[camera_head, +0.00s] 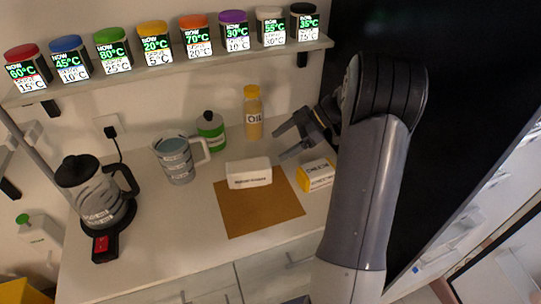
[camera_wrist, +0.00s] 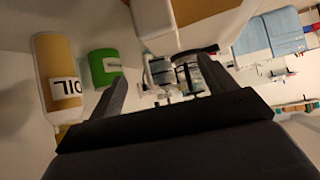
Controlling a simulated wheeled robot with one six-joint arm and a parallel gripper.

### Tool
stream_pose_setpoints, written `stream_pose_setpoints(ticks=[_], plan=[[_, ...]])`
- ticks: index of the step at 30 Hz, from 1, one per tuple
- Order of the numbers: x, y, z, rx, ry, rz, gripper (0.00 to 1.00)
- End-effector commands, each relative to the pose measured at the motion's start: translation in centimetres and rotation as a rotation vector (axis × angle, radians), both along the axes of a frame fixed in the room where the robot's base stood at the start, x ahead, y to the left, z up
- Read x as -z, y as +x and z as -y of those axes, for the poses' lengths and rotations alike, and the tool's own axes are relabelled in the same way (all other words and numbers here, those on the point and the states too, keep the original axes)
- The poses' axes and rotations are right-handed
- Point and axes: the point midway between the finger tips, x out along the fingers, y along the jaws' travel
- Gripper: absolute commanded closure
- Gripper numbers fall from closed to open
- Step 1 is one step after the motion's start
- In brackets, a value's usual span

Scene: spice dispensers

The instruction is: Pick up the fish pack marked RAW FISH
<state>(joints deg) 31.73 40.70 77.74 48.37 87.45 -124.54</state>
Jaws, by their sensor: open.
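No label that I can read as RAW FISH shows in either view. A white block-shaped pack (camera_head: 248,173) lies on the back part of a brown board (camera_head: 250,212); its small print is too blurred to read for sure. A yellow and white pack (camera_head: 315,176) with blurred black print sits at the board's right edge. My gripper (camera_head: 282,144) is open and empty above the counter, behind and right of the white pack. In the wrist view its two fingers (camera_wrist: 162,74) stand wide apart with no pack between them.
An oil bottle (camera_head: 253,112), a green-labelled bottle (camera_head: 210,130) and a measuring jug (camera_head: 176,160) stand behind the board. A kettle (camera_head: 97,190) is at the left. A shelf of several spice jars (camera_head: 155,43) runs above. The board's front is clear.

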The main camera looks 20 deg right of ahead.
Motion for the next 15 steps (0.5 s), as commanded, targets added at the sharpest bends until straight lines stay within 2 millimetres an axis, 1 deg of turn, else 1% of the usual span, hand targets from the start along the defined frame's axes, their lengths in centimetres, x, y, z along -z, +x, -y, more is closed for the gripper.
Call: stream_pose_setpoints(ticks=[2,9,15], plan=[[0.3,0.1,-0.6,-0.003,0.002,-0.002,0.21],[2.5,0.6,-3.5,-0.004,0.002,-0.004,0.21],[3.5,0.8,-4.7,-0.001,0.001,-0.003,0.21]])
